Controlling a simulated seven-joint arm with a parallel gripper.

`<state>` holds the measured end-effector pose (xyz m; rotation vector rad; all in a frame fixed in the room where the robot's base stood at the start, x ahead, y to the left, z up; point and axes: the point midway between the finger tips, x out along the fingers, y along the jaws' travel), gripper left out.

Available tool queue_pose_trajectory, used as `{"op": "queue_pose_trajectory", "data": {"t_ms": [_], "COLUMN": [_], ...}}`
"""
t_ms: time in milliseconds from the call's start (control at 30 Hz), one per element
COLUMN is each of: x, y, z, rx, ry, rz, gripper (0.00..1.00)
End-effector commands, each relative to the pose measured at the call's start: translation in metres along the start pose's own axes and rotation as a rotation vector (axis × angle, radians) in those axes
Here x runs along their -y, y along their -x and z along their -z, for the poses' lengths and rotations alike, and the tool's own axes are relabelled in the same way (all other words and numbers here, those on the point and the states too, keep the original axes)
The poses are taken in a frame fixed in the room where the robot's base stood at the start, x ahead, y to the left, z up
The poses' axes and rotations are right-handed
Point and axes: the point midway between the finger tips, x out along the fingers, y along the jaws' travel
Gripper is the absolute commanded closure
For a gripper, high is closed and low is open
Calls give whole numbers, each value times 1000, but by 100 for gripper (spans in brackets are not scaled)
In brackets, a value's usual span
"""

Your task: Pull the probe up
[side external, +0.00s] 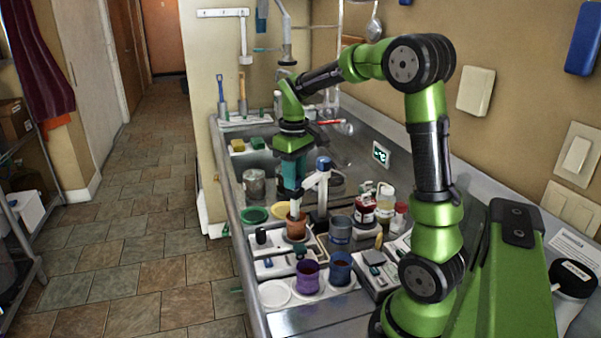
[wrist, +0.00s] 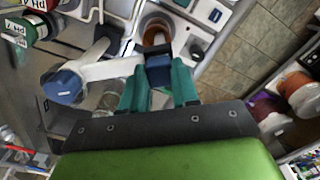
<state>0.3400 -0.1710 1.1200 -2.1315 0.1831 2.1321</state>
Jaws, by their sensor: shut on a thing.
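My gripper (side external: 291,180) points down over the counter, its teal fingers closed around the blue top of the probe (wrist: 158,71). In the side view the probe's pale lower part (side external: 295,207) shows beneath the fingers, just above or in the mouth of a brown cup (side external: 296,229). The cup also shows beyond the fingertips (wrist: 155,28) in the wrist view. A white holder arm with a blue-capped post (side external: 323,164) stands beside the probe; in the wrist view the arm (wrist: 110,69) reaches to it. I cannot tell how deep the probe's tip sits.
A purple cup (side external: 307,278) and a blue cup (side external: 340,270) stand in front of the brown cup. Jars (side external: 365,211) and bottles crowd the right. A metal pot (side external: 254,184) and a green dish (side external: 254,215) are to the left. The space above the cups is mostly free.

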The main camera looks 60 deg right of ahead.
Motion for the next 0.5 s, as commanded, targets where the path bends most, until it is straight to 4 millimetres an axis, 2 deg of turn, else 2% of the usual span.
{"op": "queue_pose_trajectory", "data": {"t_ms": [167, 400, 500], "x": [0, 0, 0], "y": [6, 49, 59], "z": [0, 1, 0], "rx": [-2, -5, -4], "ry": [0, 1, 0], "rz": [-1, -2, -1], "gripper": [100, 100, 100]}}
